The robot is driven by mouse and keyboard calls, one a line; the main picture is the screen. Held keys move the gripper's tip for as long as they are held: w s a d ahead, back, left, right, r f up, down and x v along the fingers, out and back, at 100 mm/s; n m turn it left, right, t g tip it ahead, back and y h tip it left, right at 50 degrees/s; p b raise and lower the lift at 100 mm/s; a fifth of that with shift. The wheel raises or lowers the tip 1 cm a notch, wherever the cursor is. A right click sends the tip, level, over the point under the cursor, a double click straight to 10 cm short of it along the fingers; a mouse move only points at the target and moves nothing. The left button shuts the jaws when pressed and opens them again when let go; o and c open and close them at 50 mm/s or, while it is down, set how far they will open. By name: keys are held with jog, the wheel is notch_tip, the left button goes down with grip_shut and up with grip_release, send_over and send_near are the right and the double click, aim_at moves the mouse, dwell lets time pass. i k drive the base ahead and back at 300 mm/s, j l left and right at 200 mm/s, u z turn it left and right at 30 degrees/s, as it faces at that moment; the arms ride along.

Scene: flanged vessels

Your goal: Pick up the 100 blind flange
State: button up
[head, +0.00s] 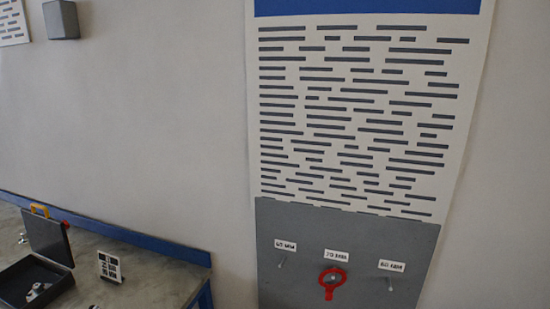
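I cannot make out a 100 blind flange in the head view. My gripper is not in view either. An open dark case (65,262) on the bench at the lower left holds some small metal-coloured pieces (38,291), too small to identify.
A workbench (150,287) with a blue back edge stands at the lower left. A small labelled card (109,267) stands on it. A grey panel (340,226) on the wall has three labelled pegs; a red ring-shaped tool (332,281) hangs on the middle one.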

aim_at(38, 288)
jog(key=u, duration=1.9)
jog(key=i+j+z, duration=0.1)
jog(key=i+j, duration=0.2)
jog(key=i+j+z, duration=0.1)
jog(key=i+j, duration=0.25)
jog(key=i+j+z, duration=0.1)
jog(key=i+j, duration=0.2)
jog(key=i+j+z, duration=0.1)
jog(key=i+j, duration=0.2)
jog(key=i+j+z, duration=0.1)
jog(key=i+j, duration=0.2)
jog(key=j, duration=0.2)
jog(key=i+j, duration=0.25)
jog(key=j, duration=0.15)
jog(key=i+j+z, duration=0.15)
jog(key=i+j, duration=0.15)
jog(key=j, duration=0.15)
jog(key=i+j+z, duration=0.1)
jog(key=i+j, duration=0.15)
jog(key=j, duration=0.2)
